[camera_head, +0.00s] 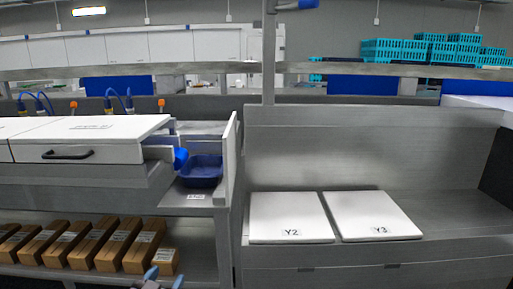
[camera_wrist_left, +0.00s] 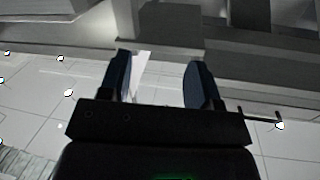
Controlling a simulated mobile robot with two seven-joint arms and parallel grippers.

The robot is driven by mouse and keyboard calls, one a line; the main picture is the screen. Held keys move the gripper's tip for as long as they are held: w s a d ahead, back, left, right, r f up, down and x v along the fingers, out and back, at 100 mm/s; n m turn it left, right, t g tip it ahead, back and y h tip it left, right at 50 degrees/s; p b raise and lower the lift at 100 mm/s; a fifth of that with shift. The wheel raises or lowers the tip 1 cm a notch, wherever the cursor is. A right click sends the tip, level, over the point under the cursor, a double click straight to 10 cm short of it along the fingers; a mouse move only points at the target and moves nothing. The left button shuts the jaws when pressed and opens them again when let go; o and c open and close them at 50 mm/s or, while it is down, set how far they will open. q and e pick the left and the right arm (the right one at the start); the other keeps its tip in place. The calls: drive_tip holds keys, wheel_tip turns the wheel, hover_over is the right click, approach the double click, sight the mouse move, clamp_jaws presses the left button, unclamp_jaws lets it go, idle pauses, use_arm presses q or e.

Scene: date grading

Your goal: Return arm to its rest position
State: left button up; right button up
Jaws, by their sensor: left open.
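My left gripper (camera_head: 164,277) shows only at the bottom edge of the head view, with its two blue fingertips apart, in front of the lower shelf. In the left wrist view the same gripper (camera_wrist_left: 158,78) has its dark blue fingers spread wide. A pale patch shows beside the left finger, but nothing is gripped. Tiled floor and grey shelf edges lie beyond the fingers. My right gripper is not in either view.
Brown boxes (camera_head: 96,243) stand in a row on the lower shelf. A blue tray (camera_head: 203,178) sits in a bay beside a white drawer unit (camera_head: 77,152). Two white panels, Y2 (camera_head: 288,212) and Y3 (camera_head: 370,208), lie on the grey bench (camera_head: 450,205) at right.

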use_arm(q)
drive_tip(key=s+a+f+n+g+y, duration=0.1)
drive_tip(key=s+a+f+g, duration=0.2)
drive_tip(key=s+f, duration=0.7)
drive_tip(key=s+a+f+n+g+y, duration=0.2)
drive_tip(key=s+a+f, duration=0.1)
drive_tip(key=s+f, duration=0.7)
drive_tip(key=s, duration=0.3)
drive_tip(key=shift+a+g, duration=0.3)
drive_tip(key=shift+g, duration=0.1)
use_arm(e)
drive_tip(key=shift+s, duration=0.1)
use_arm(q)
drive_tip(key=shift+f, duration=0.1)
drive_tip(key=shift+w, duration=0.1)
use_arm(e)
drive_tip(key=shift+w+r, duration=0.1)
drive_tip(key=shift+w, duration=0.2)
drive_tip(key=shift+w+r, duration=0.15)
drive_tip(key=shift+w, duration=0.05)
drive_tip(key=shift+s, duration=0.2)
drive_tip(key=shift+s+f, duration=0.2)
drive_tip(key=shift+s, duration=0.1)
